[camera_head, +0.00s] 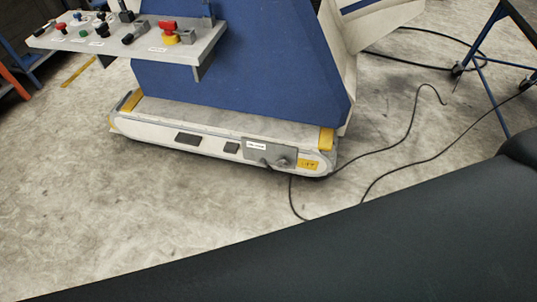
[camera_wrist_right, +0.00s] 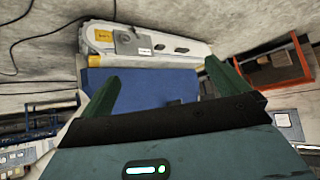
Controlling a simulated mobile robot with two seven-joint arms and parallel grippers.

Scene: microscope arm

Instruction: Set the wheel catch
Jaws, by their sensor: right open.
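The wheeled base (camera_head: 215,140) is a long white and grey foot with yellow corners under a blue column. Near its right end in the head view is a grey plate (camera_head: 270,154) with a white label and small dark knobs or levers. Which of these is the wheel catch, and how it is set, I cannot tell. The right wrist view shows the plate (camera_wrist_right: 133,42) upside down. My right gripper (camera_wrist_right: 161,70) is open and empty, its green fingers apart; the base shows beyond them. Neither gripper shows in the head view.
A control shelf (camera_head: 130,38) with knobs and a red button juts out at upper left. Black cables (camera_head: 400,140) lie on the floor at right, near a blue wheeled frame (camera_head: 490,30). A large dark surface fills the lower right.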

